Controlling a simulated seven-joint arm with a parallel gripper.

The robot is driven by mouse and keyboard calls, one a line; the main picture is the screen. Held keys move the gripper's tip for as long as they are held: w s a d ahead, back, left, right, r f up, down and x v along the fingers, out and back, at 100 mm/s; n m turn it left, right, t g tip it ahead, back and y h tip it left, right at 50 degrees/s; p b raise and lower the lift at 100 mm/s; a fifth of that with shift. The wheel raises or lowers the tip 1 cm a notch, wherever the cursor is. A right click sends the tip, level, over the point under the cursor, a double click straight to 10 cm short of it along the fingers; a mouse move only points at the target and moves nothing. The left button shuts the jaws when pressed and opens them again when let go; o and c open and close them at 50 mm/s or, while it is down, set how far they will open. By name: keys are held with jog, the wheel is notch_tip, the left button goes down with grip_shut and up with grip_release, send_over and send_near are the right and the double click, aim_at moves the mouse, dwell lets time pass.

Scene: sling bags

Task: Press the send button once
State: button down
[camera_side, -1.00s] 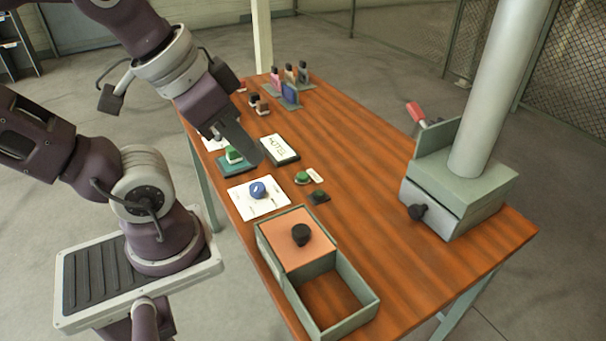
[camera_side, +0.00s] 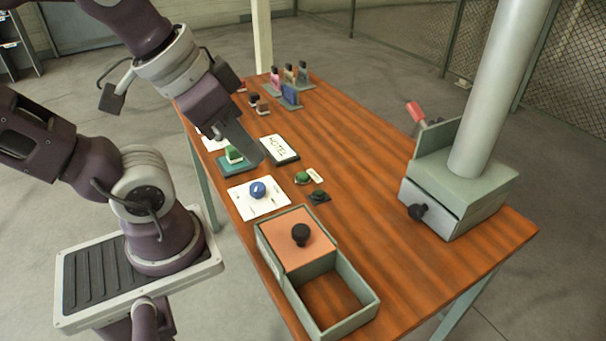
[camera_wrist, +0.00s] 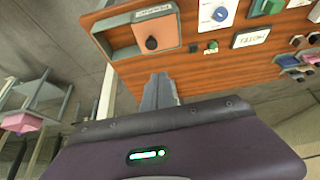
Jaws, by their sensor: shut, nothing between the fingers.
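A small round green button (camera_side: 302,178) sits on the table beside a small white label (camera_side: 316,175); its lettering is too small to read, so I cannot confirm that it is the send button. In the wrist view the green button (camera_wrist: 212,46) is small, right of the fingers. A dark square base with a dark green dome (camera_side: 319,196) is beside it. My gripper (camera_side: 258,159) is shut and empty, apart from the green button and up and left of it in the side view. The shut fingers also show in the wrist view (camera_wrist: 160,82).
A white sign (camera_side: 279,147), a white panel with a blue knob (camera_side: 257,190) and a green block on a teal base (camera_side: 233,155) are nearby. An open-topped box with an orange lid (camera_side: 297,244) is at the front. The table's middle right (camera_side: 365,165) is clear.

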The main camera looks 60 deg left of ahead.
jog(key=w+a+f+n+g+h, duration=0.25)
jog(key=w+n, duration=0.25)
jog(key=w, duration=0.5)
jog(key=n+t+h, duration=0.2)
jog(key=n+h, duration=0.3)
jog(key=n, duration=0.6)
send_over(299, 173)
notch_tip(299, 173, down, 13)
jog(key=shift+f, duration=0.1)
jog(key=shift+f, duration=4.4)
jog(key=shift+f, duration=0.4)
